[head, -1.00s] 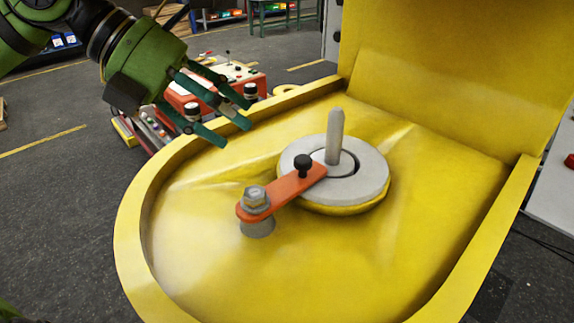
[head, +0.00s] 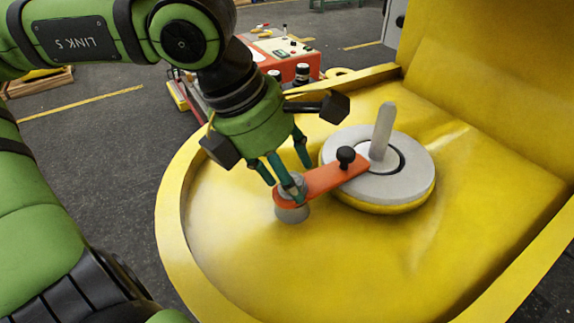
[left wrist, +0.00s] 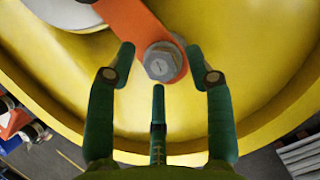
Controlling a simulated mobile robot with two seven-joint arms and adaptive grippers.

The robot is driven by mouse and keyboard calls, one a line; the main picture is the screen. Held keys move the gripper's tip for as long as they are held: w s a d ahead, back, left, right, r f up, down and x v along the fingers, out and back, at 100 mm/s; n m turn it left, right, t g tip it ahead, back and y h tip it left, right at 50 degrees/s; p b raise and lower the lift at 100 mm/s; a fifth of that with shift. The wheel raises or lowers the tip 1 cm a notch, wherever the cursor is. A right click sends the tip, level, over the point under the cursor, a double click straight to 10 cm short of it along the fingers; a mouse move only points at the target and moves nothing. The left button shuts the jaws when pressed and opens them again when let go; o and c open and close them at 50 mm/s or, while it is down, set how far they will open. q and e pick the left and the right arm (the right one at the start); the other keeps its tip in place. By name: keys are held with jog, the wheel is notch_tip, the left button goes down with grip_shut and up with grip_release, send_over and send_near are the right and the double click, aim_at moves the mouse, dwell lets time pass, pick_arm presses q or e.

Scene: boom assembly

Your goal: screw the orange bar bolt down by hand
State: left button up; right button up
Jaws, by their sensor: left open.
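The orange bar (head: 325,180) lies from a grey boss at its near end to the grey disc (head: 405,180), where a black knob (head: 346,155) stands on it. The hex bolt (left wrist: 160,63) with its washer sits at the bar's near end, seen plainly in the left wrist view. My left gripper (head: 288,178) is open above that end, its green fingers pointing down and partly hiding the bolt in the head view. In the left wrist view its fingers (left wrist: 160,70) are spread, two of them either side of the bolt; contact cannot be told. My right gripper is not in view.
A grey upright pin (head: 382,130) rises from the disc's middle. The yellow boom part (head: 240,270) has a raised rim around it and a tall wall at the right. A red machine (head: 285,55) stands on the floor behind.

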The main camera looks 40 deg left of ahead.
pick_arm(q)
jog(key=c, duration=0.7)
jog(key=shift+s+a, duration=0.1)
jog(key=shift+a, duration=0.1)
jog(key=c, duration=0.3)
jog(key=shift+c, duration=0.2)
